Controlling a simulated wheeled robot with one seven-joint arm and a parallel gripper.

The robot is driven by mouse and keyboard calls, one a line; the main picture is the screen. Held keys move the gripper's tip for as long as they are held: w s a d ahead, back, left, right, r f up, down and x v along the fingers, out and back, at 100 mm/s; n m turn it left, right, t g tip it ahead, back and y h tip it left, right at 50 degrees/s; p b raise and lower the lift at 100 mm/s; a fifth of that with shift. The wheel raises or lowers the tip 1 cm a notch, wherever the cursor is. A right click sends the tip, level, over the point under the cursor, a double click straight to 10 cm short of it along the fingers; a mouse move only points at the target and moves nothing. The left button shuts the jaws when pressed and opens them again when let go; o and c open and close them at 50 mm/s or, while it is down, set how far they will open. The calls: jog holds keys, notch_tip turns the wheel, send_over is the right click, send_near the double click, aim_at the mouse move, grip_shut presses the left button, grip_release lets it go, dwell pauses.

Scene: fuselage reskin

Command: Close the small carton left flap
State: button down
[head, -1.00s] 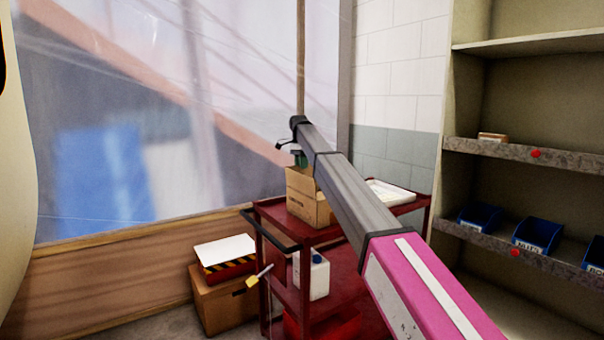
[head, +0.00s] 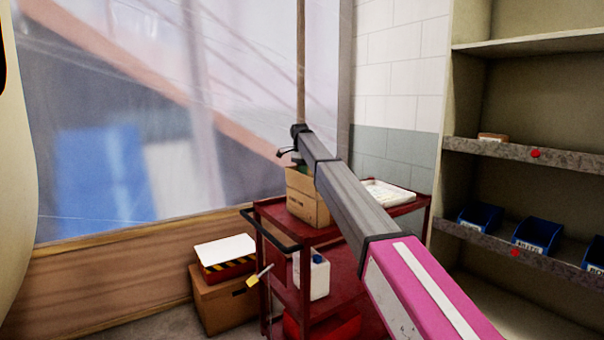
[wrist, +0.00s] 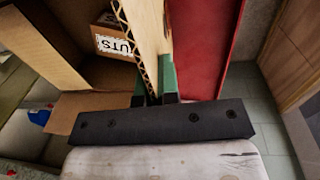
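The small brown carton (head: 308,207) stands on the red cart's top, under the end of my arm. In the wrist view its open inside shows, with a printed white label (wrist: 115,43) at the upper left. A cardboard flap (wrist: 148,28) stands up edge-on, its corrugated edge facing the camera. My gripper (wrist: 156,85) has green fingers, one on each side of this flap and close together, seemingly pinching its edge. Another flap (wrist: 90,107) spreads out at the lower left. In the head view my arm's end hides most of the gripper and the carton's top.
The red cart (head: 268,208) carries a white tray (head: 388,193) right of the carton and a white jug (head: 318,276) below. A lower box (head: 222,302) stands left of it. Shelves (head: 520,152) with blue bins stand at right. A translucent sheet (head: 180,110) hangs behind.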

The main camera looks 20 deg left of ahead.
jog(key=shift+s+d+f+t+y, duration=0.25)
jog(key=shift+s+d+t+y, duration=0.3)
jog(key=shift+t+y, duration=0.7)
jog(key=shift+s+d+f+t+y, duration=0.25)
jog(key=shift+s+d+t+y, duration=0.25)
jog(key=shift+t+y, duration=0.7)
jog(key=shift+s+d+f+t+y, duration=0.25)
jog(key=shift+s+d+t+y, duration=0.25)
jog(key=shift+t+y, duration=0.7)
jog(key=shift+w+d+g+y, duration=0.1)
jog(key=shift+w+g+y, duration=0.05)
jog(key=shift+g+y, duration=0.15)
jog(key=c, duration=1.3)
grip_release()
jog(key=shift+c, duration=0.2)
jog(key=v, duration=1)
jog(key=shift+s+d+r, duration=0.2)
jog(key=shift+s+r, duration=0.05)
jog(key=shift+s, duration=0.05)
